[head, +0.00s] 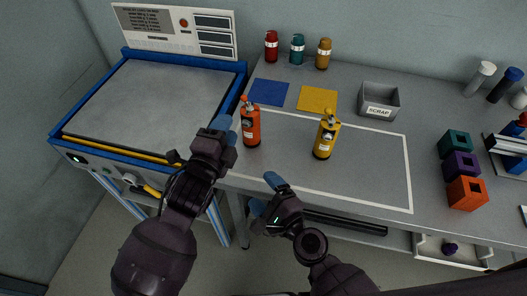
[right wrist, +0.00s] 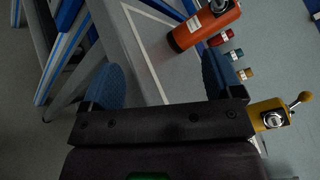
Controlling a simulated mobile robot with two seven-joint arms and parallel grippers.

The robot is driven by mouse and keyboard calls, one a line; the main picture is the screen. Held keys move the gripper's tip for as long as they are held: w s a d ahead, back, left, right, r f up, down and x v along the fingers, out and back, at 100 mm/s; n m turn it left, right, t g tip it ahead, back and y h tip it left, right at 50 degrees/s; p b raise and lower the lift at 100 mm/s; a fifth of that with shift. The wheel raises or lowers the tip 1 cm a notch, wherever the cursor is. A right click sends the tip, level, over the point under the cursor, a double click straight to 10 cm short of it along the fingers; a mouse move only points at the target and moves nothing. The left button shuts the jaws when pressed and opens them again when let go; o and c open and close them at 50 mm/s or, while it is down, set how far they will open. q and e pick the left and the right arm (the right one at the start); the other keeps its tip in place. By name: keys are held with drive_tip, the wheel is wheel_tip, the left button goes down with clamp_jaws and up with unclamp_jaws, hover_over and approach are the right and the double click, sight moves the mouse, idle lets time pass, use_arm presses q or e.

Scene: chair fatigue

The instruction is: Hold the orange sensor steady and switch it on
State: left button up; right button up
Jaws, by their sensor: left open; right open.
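The orange sensor (head: 251,127) is an upright orange cylinder with a round dial on its front and a lever on top. It stands on the bench near the left end of the white outline. It also shows in the right wrist view (right wrist: 203,30). My left gripper (head: 223,125) is just left of the sensor in the head view, open; the arm partly hides its fingers. I cannot tell whether it touches the sensor. My right gripper (head: 266,194) is open and empty, below and right of the sensor near the bench's front edge; both blue fingers (right wrist: 160,82) show in its wrist view.
A similar yellow sensor (head: 325,137) stands to the right. Behind are a blue mat (head: 269,92), a yellow mat (head: 317,99), a scrap bin (head: 378,101) and small bottles (head: 297,50). A blue-framed machine (head: 150,100) stands left. The outlined area's right part is clear.

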sight(253, 130)
drive_tip(key=w+r+m+t+h, duration=0.1)
drive_tip(key=w+m, duration=0.1)
drive_tip(key=m, duration=0.2)
drive_tip(key=w+r+m+h, duration=0.1)
drive_tip(key=w+m, duration=0.2)
drive_tip(key=m, duration=0.1)
drive_tip(key=w+r+m+t+h, duration=0.1)
drive_tip(key=w+m, duration=0.2)
drive_tip(key=m, duration=0.2)
drive_tip(key=shift+d+r+t+h, duration=0.1)
drive_tip(key=shift+r+t+h, duration=0.2)
drive_tip(key=shift+r+h, duration=0.1)
drive_tip(key=shift+w+m, duration=0.55)
drive_tip(key=shift+m, duration=0.35)
drive_tip(key=x, duration=1)
drive_tip(key=shift+w+d, duration=0.1)
drive_tip(key=shift+w, duration=0.3)
